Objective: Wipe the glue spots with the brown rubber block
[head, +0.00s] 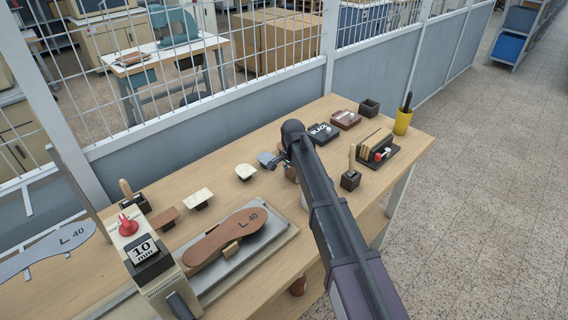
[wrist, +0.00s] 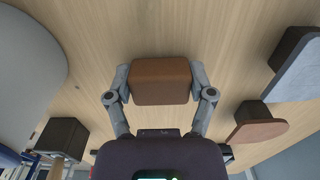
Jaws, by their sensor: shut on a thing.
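My gripper (wrist: 160,80) is shut on the brown rubber block (wrist: 160,84), with one grey finger on each side of it. In the wrist view the block is over bare wood. In the head view my gripper (head: 285,160) is above the middle of the table, right of the insole, and my arm hides most of the block. The brown insole (head: 225,238) marked L 40 lies on a grey plate (head: 284,236) at the front. I cannot make out any glue spots on it.
A press (head: 150,265) marked 10 mm stands left of the insole. Pale pads (head: 197,198) on dark bases stand behind it. A BLACK box (head: 323,134), a dark holder with a wooden handle (head: 351,178) and a yellow cup (head: 402,121) are at the right. A mesh fence runs behind the table.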

